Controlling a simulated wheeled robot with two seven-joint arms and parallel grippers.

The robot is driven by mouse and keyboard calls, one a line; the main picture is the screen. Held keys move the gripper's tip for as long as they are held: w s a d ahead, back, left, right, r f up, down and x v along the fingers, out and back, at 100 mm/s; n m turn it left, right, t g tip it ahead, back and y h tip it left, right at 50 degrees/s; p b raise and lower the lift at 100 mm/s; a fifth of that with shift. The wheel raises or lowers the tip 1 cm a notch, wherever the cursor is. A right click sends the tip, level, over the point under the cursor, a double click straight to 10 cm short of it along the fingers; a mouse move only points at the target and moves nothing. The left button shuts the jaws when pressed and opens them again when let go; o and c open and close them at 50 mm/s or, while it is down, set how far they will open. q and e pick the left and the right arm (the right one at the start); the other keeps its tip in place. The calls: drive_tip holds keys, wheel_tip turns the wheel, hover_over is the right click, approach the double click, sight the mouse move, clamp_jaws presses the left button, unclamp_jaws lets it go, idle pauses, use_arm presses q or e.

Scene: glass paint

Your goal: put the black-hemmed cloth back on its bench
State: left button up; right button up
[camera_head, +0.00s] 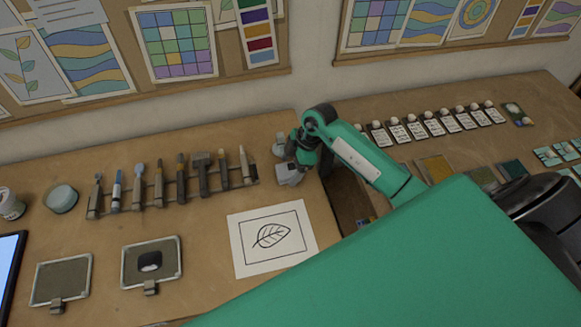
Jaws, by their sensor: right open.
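I cannot make out a black-hemmed cloth for certain. A white sheet (272,238) with a black border line inside its edge and a leaf drawing lies flat on the left bench (215,285); it looks like a paper pattern. My right gripper (282,160) is open over the back right of this bench, between the tool rack and the bench's right edge. I see nothing between its fingers. My right arm's green links hide much of the lower right, including part of the gap between the benches. My left gripper is not in view.
A rack of brushes and tools (170,190) stands left of the gripper. Two framed pads (62,281) (151,262) lie in front; the right one bears a dark lump. The right bench (450,100) holds a row of small labelled cards (420,127) and coloured squares (435,168).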

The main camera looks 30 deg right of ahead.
drive_tip(key=b+v, duration=0.2)
drive_tip(key=v, duration=0.9)
drive_tip(key=shift+r+b, duration=0.2)
drive_tip(key=shift+b, duration=0.1)
drive_tip(key=shift+d+f, duration=0.1)
